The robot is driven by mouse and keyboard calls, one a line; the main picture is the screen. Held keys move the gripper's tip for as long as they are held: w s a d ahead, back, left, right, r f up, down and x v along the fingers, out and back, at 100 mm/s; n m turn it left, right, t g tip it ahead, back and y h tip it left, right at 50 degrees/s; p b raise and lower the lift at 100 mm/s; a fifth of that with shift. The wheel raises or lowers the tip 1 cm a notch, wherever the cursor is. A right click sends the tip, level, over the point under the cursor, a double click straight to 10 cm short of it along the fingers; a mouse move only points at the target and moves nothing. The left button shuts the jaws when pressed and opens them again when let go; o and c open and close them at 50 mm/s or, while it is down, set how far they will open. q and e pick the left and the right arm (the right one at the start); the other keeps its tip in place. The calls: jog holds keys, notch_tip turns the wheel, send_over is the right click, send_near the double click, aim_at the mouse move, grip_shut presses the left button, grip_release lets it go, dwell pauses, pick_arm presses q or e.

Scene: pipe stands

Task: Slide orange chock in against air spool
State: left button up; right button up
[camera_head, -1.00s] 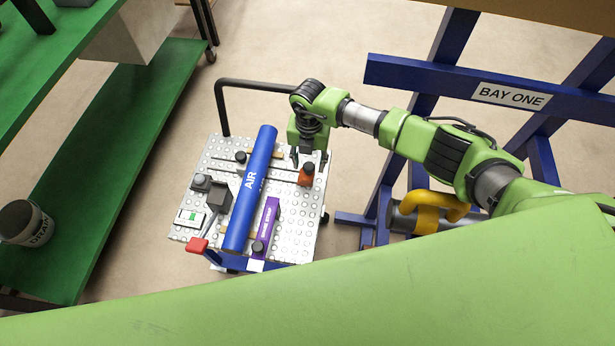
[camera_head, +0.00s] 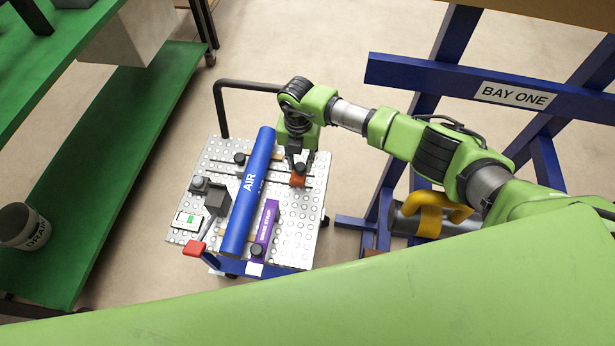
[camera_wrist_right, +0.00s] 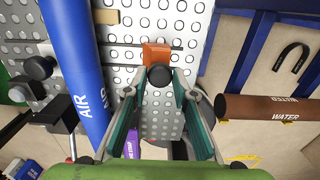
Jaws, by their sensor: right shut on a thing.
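The blue air spool (camera_head: 248,190) lies across the perforated plate of a cart. The orange chock (camera_head: 297,179) with a black knob sits on a slotted rail to the right of the spool, with a clear gap between them. My right gripper (camera_head: 298,165) points down at the chock and is shut on its knob. The right wrist view shows the orange chock (camera_wrist_right: 156,54) beyond the fingertips, the knob between them, and the air spool (camera_wrist_right: 78,70) to the left. My left gripper is not in view.
A grey clamp (camera_head: 216,202) stands left of the spool, near a red-tipped handle (camera_head: 194,248). A blue rack (camera_head: 470,82) marked BAY ONE stands at right, green shelving (camera_head: 110,170) at left.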

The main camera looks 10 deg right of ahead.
jog(key=shift+w+a+f, duration=0.1)
jog(key=shift+w+a, duration=0.05)
jog(key=shift+a, duration=0.25)
jog(key=shift+w+a+b, duration=0.35)
jog(key=shift+a+b, duration=0.45)
jog(key=shift+b, duration=0.05)
jog(key=shift+w+a, duration=0.1)
jog(key=shift+a, duration=0.25)
jog(key=shift+w+a+b, duration=0.3)
jog(key=shift+a+b, duration=0.35)
jog(key=shift+b, duration=0.3)
jog(key=a+b, duration=0.1)
jog(key=w+a+b, duration=0.1)
jog(key=a, duration=0.1)
jog(key=shift+b, duration=0.4)
jog(key=o, duration=0.7)
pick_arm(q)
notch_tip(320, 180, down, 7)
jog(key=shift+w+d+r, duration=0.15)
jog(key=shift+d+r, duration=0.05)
